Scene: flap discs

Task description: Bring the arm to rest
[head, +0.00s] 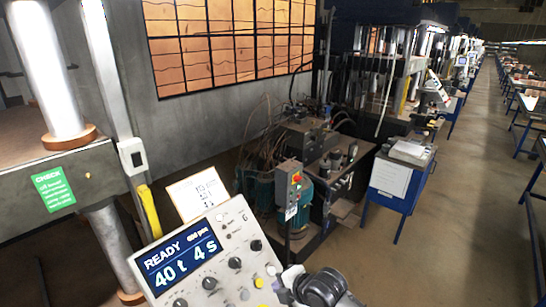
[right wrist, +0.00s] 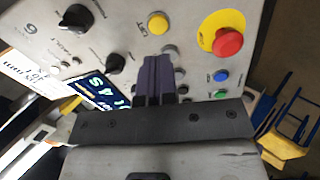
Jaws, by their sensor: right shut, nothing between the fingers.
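My right gripper (head: 287,281) is at the bottom of the head view, in front of the lower right part of a grey control panel (head: 222,240). In the right wrist view its dark fingers (right wrist: 158,66) are together, with nothing between them. They point at the panel face (right wrist: 195,20), close to a grey button (right wrist: 170,51); I cannot tell whether they touch it. The panel display (head: 180,263) reads READY, 40 t, 4 s. My left gripper is not in view.
The panel carries a red stop button (right wrist: 229,42), a yellow button (right wrist: 158,22) and black knobs (right wrist: 75,18). A press column (head: 48,70) stands left. Machinery with a switch box (head: 291,185) and a blue-framed cart (head: 395,180) stand beyond. Floor is open at right.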

